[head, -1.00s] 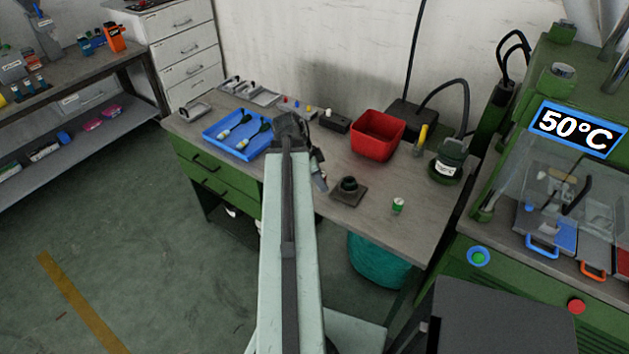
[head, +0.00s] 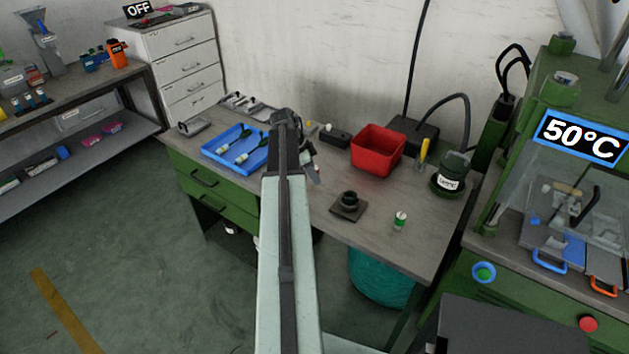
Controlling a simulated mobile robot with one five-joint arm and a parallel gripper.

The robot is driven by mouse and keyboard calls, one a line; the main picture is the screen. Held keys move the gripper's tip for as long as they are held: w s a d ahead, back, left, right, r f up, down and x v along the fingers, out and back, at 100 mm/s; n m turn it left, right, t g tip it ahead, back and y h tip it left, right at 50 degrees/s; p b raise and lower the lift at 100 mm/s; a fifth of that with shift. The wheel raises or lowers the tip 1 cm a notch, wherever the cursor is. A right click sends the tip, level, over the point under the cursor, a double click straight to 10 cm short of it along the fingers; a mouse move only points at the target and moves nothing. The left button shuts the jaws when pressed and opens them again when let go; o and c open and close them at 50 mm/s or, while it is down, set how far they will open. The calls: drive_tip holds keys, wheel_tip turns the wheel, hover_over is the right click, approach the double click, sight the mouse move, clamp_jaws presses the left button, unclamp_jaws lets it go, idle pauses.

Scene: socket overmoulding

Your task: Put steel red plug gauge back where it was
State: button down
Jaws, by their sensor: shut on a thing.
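My gripper (head: 310,160) is over the middle of the workbench, mostly hidden behind my own arm. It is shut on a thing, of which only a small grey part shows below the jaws. A green and white cylinder (head: 400,220) stands upright on the bench to the right. A dark square block with a round collar (head: 348,205) sits between it and my gripper.
The green press (head: 515,225) borders the bench on the right. The bench front right is fairly clear.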

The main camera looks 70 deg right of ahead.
drive_tip(key=shift+w+d+f+b, duration=0.1)
drive_tip(key=shift+d+f+b, duration=0.05)
drive_tip(key=shift+f+b, duration=0.9)
drive_tip(key=shift+w+d+f+b, duration=0.1)
drive_tip(key=shift+d+f+b, duration=0.05)
drive_tip(key=shift+f+b, duration=0.85)
drive_tip(key=c, duration=1.1)
unclamp_jaws()
drive_tip(key=shift+r, duration=0.1)
drive_tip(key=shift+o, duration=0.2)
drive_tip(key=p+v, duration=1.1)
drive_tip(key=v, duration=0.1)
drive_tip(key=shift+r+p, duration=0.15)
drive_tip(key=shift+p, duration=0.2)
drive_tip(key=shift+a, duration=0.1)
